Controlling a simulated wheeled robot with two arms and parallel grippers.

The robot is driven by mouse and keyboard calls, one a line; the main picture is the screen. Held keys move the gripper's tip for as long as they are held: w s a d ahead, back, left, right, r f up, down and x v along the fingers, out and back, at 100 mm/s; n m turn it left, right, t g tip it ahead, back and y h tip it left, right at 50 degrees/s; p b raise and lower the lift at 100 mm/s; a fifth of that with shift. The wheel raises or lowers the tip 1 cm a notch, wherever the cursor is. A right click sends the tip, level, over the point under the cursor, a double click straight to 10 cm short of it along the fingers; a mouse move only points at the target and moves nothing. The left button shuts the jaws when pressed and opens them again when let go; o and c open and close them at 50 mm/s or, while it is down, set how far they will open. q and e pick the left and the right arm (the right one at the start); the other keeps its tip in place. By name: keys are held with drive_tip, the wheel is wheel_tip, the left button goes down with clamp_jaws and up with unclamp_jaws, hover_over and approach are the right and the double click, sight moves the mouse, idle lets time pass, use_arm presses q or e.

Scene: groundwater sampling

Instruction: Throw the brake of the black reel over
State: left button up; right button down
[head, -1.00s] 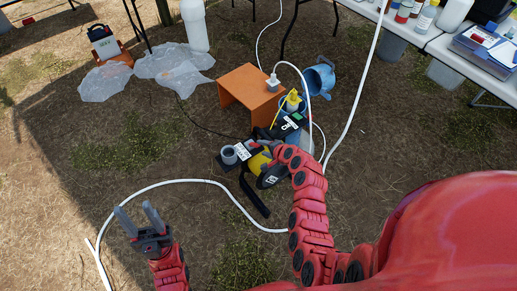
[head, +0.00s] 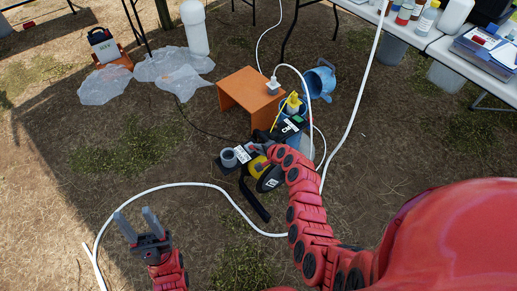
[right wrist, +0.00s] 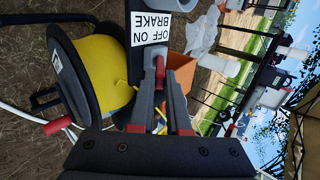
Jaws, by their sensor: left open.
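The black reel (head: 269,179) with its yellow drum stands on the ground in the middle of the head view. The right wrist view shows its yellow drum (right wrist: 105,72) up close. A white label reading OFF ON BRAKE (right wrist: 152,32) appears upside down beside a red brake lever (right wrist: 160,68). My right gripper (right wrist: 162,88) is at the lever, its fingertips on either side of the lever's end; whether they press on it is unclear. In the head view my right arm partly covers the reel. My left gripper (head: 138,217) is open and empty, left of the reel.
A white hose (head: 178,184) curves over the ground between my left gripper and the reel. A table (head: 440,48) with bottles is at upper right.

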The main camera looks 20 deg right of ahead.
drive_tip(key=shift+w+r+p, duration=0.1)
drive_tip(key=shift+r+p, duration=0.15)
drive_tip(key=shift+p, duration=0.1)
drive_tip(key=p, duration=0.2)
drive_tip(key=w+r+g+p, duration=0.1)
drive_tip(key=p, duration=0.1)
drive_tip(key=shift+w+a+r+p, duration=0.2)
drive_tip(key=shift+a+r+p, duration=0.1)
drive_tip(key=shift+w+a, duration=0.15)
drive_tip(key=shift+w, duration=0.2)
drive_tip(key=shift+w+r+g+h+p, duration=0.25)
drive_tip(key=shift+g+h+p, duration=0.05)
drive_tip(key=shift+p, duration=0.35)
drive_tip(key=shift+w+a+p, duration=0.1)
drive_tip(key=shift+w+p, duration=0.15)
drive_tip(key=shift+p, duration=0.1)
drive_tip(key=shift+f, duration=0.1)
